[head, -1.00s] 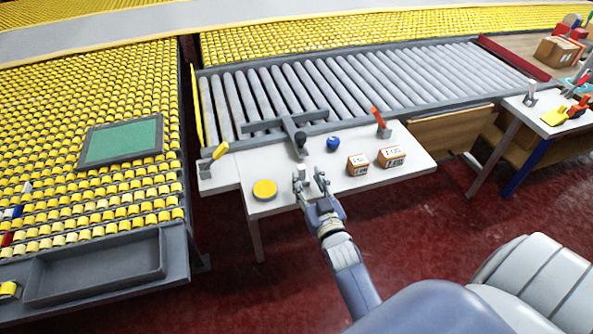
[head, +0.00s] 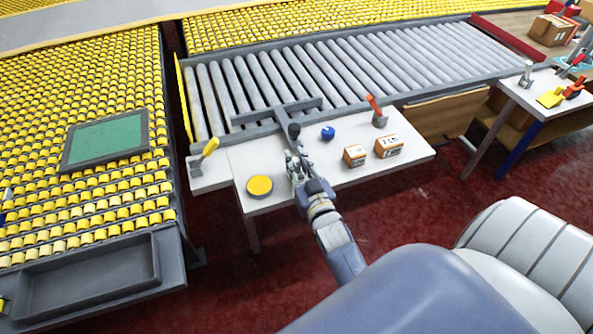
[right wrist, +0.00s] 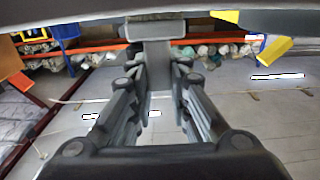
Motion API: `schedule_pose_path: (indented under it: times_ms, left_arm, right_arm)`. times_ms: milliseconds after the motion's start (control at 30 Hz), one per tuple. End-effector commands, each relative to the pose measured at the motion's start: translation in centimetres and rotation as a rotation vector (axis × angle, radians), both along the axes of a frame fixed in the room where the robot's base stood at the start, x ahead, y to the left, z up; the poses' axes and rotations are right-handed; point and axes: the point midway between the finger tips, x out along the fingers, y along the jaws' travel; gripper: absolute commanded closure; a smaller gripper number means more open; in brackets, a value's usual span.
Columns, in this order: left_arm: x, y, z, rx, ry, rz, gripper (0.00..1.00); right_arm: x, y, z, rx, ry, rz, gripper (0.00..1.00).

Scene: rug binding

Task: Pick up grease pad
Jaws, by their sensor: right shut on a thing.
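A round yellow pad (head: 260,186), which looks like the grease pad, lies flat on the white table, left of my right gripper and apart from it. My right gripper (head: 293,160) is over the table, its fingers drawn together at the near end of a grey T-shaped tool (head: 290,113) with a dark knob. In the right wrist view a grey upright piece (right wrist: 152,55) stands between or just beyond the fingers (right wrist: 155,108); the exact contact is hard to see. The pad is not visible there. My left gripper is not in view.
A roller conveyor (head: 330,75) runs behind. A green-faced panel (head: 105,140) lies on yellow rollers at left.

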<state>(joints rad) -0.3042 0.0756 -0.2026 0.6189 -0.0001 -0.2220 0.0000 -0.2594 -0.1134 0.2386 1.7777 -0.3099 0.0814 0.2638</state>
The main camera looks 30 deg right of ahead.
Motion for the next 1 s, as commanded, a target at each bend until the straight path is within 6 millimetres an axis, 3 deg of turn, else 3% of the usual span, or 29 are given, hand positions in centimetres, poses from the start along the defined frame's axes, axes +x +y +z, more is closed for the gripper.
schedule_pose_path:
  times_ms: [367,633,1000]
  left_arm:
    - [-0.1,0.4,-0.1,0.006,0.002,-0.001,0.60]
    - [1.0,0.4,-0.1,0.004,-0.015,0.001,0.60]
    - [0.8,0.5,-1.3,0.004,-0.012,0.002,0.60]
  right_arm:
    - [-0.1,0.0,0.0,0.003,0.011,-0.001,1.00]
    - [-0.1,0.0,3.5,-0.001,0.004,0.000,1.00]
    - [-9.0,0.3,3.7,0.001,0.012,-0.002,1.00]
